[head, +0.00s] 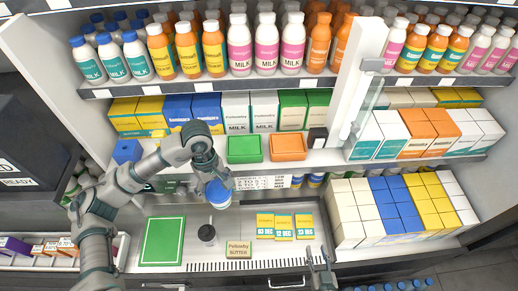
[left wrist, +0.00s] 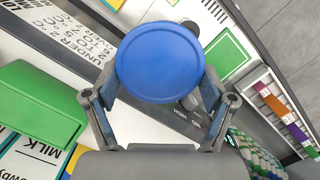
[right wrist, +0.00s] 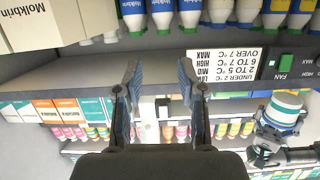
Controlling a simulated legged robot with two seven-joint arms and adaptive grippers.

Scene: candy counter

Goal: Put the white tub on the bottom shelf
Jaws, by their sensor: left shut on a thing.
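The white tub with a blue lid (head: 218,194) is held in the air by my left gripper (head: 208,168), in front of the middle shelf's edge and above the counter. In the left wrist view its round blue lid (left wrist: 160,62) sits between the two fingers (left wrist: 157,92). The tub's white side with a green patch shows in the right wrist view (right wrist: 284,110). My right gripper (head: 322,268) is low at the counter's front edge. The right wrist view shows its fingers (right wrist: 159,75) apart with nothing between them. The lowest shelf space is mostly hidden in the head view.
Green (head: 245,149) and orange (head: 288,147) bins stand on the middle shelf among cartons. The counter holds a green mat (head: 162,241), a dark-topped cup (head: 207,233), a butter pack (head: 238,250) and yellow date cards (head: 283,227). Stacked boxes (head: 400,208) fill the right.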

